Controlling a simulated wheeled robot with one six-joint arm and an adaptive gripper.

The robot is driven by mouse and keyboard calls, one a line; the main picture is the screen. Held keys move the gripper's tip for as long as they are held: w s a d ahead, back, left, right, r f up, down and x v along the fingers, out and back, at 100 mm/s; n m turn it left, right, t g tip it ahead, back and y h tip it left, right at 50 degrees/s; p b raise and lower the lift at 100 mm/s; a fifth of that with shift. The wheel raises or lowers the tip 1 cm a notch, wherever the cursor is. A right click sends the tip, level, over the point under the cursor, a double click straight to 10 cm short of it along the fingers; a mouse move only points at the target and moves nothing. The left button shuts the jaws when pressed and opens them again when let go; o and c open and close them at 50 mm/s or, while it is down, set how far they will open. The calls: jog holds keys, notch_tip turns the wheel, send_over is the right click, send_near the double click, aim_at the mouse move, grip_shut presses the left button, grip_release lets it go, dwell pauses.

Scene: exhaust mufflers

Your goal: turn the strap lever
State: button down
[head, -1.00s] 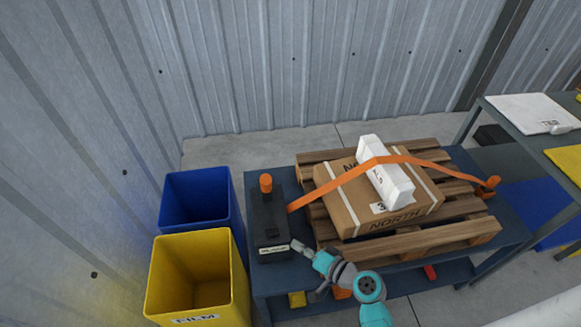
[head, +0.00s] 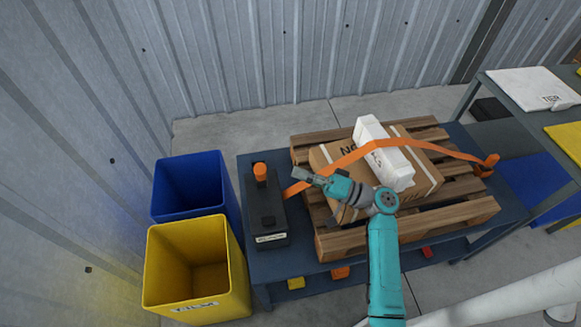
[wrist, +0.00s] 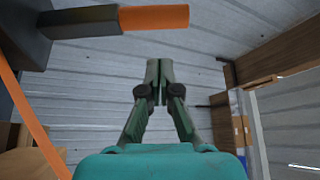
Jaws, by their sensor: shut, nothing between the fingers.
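The strap lever (head: 260,172) has an orange grip and stands up from a dark ratchet box (head: 268,225) on the blue-grey bench. In the wrist view the orange grip (wrist: 155,17) on its dark shaft runs across the top. My gripper (head: 299,172) is shut and empty, just right of the grip in the head view. In the wrist view my shut fingertips (wrist: 158,62) show apart from the grip. The orange strap (head: 345,160) runs from the box over a carton and a white box to an orange end piece (head: 491,160).
The brown carton (head: 428,178) and white box (head: 372,132) lie on a wooden pallet (head: 455,216), right of the lever. Blue (head: 160,195) and yellow (head: 165,285) bins stand left of the bench. Another table (head: 500,92) is at the right.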

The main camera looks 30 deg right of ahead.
aim_at(261, 176)
jog(key=x, duration=0.8)
jog(key=shift+w+a, duration=0.2)
jog(key=shift+w, duration=0.1)
jog(key=shift+r, duration=0.1)
jog(key=s+a+f, duration=0.1)
jog(key=s+f, duration=0.2)
jog(key=s, duration=0.2)
jog(key=shift+s+a, duration=0.2)
jog(key=shift+a, duration=0.15)
